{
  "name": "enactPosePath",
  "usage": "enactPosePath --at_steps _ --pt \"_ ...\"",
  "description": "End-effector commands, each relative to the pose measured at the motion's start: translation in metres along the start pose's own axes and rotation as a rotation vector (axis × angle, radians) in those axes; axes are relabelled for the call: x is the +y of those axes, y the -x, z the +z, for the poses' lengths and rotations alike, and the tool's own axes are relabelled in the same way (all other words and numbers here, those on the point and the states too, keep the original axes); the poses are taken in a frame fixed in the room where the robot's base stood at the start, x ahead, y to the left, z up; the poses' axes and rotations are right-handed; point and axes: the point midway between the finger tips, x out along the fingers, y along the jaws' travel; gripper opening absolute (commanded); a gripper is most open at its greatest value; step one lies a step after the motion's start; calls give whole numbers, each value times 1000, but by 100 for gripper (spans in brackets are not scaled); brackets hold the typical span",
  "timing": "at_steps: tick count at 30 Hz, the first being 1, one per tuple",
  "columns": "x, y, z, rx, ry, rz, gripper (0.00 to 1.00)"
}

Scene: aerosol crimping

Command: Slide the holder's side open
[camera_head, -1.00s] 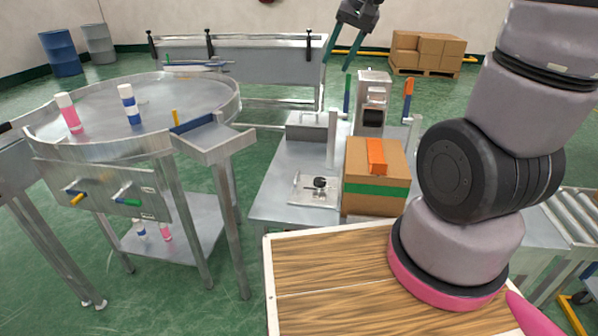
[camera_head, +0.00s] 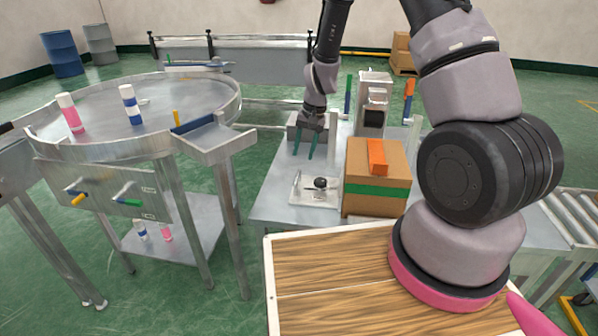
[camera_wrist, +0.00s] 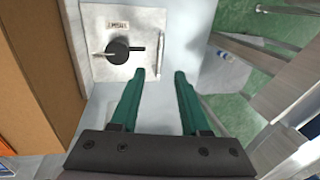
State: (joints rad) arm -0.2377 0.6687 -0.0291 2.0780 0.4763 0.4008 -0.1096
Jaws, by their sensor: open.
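The holder appears to be the pale metal plate (camera_head: 325,201) with a round black knob (camera_head: 320,183), flat on the grey table. The wrist view shows the plate (camera_wrist: 90,67) with a small label, the knob (camera_wrist: 117,50) with a short dark arm, and a thin metal rod at its left. My gripper (camera_head: 304,156) points down with green fingers, above the table just behind the plate. In the wrist view my gripper (camera_wrist: 159,74) is open and empty; its left fingertip is near the plate's edge. Contact cannot be told.
A cardboard box (camera_head: 362,204) with a green band stands close right of the plate, an orange item (camera_head: 377,156) on top. A round metal table (camera_head: 190,97) is at left.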

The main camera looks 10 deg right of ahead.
Motion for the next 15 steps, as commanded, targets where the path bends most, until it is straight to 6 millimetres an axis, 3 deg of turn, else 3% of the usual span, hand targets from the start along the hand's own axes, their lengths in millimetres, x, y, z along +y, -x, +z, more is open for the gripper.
enactPosePath --at_steps 9,15 --pt "1 -60 1 -3 -2 1 46" --pt "0 -79 0 -1 -2 0 46"
